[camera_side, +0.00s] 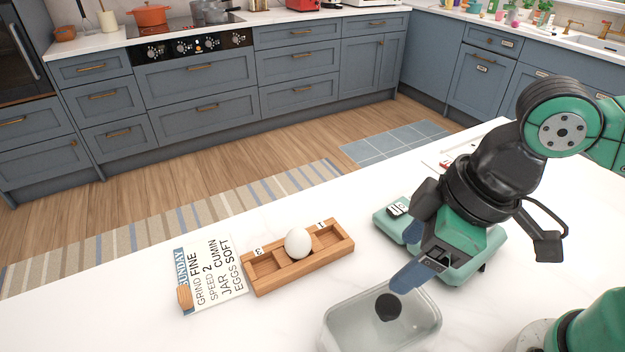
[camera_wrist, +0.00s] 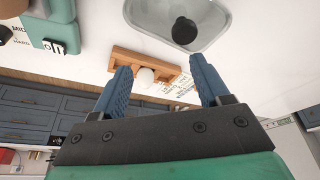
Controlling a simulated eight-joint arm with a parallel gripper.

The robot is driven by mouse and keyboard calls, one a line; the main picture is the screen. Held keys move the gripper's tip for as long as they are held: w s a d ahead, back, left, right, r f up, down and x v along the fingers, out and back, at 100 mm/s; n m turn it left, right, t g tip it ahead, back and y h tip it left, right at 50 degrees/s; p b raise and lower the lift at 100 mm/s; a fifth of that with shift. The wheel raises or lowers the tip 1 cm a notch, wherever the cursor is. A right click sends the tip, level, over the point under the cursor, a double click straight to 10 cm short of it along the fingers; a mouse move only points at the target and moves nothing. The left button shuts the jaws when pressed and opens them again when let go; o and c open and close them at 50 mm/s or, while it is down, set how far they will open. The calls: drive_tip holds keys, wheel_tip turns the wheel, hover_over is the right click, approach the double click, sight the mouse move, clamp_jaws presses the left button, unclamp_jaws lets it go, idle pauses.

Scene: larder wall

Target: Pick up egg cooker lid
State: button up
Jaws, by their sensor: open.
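The egg cooker lid (camera_side: 340,322) is a clear, rounded box-shaped cover with a black knob (camera_side: 388,307) on top. It rests on the white counter at the front middle in the side view. It also shows at the top of the wrist view (camera_wrist: 150,22). My gripper (camera_side: 402,264) is open and empty, its blue fingers above the counter behind and above the knob. In the wrist view the fingers (camera_wrist: 158,65) are spread, with the knob beyond them near the right finger. The green egg cooker body (camera_side: 480,262) stands behind my gripper, partly hidden by it.
A wooden tray (camera_side: 335,257) with a white egg (camera_side: 298,242) in its middle compartment lies left of the lid. A note card (camera_side: 212,275) lies beside the tray. A green part with an off label (camera_wrist: 53,46) shows at the wrist view's left. Counter front left is clear.

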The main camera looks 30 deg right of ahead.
sight(390, 304)
drive_tip(key=shift+s+a+n+g, duration=0.2)
drive_tip(key=shift+s+a+n, duration=0.2)
drive_tip(key=shift+s, duration=0.2)
drive_tip(key=shift+s+a+n+g, duration=0.2)
drive_tip(key=shift+s+a+n, duration=0.2)
drive_tip(key=shift+s, duration=0.15)
drive_tip(key=shift+f, duration=0.15)
drive_tip(key=shift+x, duration=2.55)
clamp_jaws()
